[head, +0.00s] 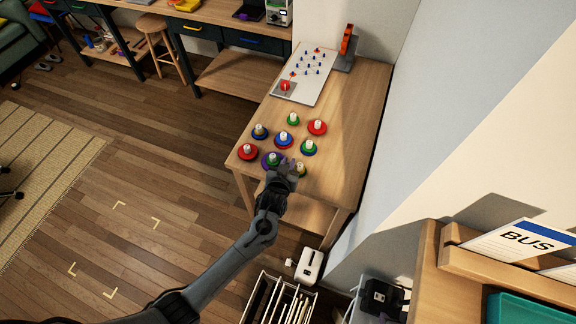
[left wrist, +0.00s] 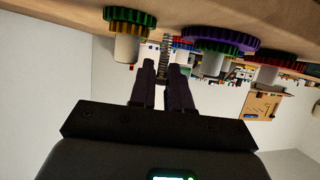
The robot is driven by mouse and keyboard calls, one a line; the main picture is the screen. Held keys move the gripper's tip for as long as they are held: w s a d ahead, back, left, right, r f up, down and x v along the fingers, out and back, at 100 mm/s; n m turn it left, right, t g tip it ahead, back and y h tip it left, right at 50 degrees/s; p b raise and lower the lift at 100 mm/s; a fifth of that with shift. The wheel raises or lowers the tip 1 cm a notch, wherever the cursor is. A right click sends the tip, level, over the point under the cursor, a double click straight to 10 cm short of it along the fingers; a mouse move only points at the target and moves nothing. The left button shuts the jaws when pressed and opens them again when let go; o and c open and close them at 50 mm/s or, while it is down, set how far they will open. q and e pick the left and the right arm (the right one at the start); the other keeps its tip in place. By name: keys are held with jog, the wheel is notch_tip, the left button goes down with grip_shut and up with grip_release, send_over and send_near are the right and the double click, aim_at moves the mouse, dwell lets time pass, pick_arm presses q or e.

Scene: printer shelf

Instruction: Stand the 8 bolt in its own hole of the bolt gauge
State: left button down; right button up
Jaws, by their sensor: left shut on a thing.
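My left gripper (head: 286,166) is over the front edge of the wooden table, beside the nearest gears. In the left wrist view its two fingers (left wrist: 165,72) are shut on a grey threaded bolt (left wrist: 165,45), which sticks out beyond the fingertips. That view is upside down, with the tabletop along its top. No size mark on the bolt can be read. I cannot make out the bolt gauge for certain in either view. My right gripper is not in view.
Several coloured gears on pale posts, such as a red gear (head: 247,152) and a blue one (head: 283,140), stand on the near half of the table (head: 350,130). A white board (head: 316,66) with small blue pegs lies behind. The table's right strip is clear.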

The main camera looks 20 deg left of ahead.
pick_arm(q)
jog(key=shift+f, duration=0.45)
jog(key=shift+f, duration=0.15)
jog(key=c, duration=1.4)
grip_release()
jog(key=shift+o, duration=0.2)
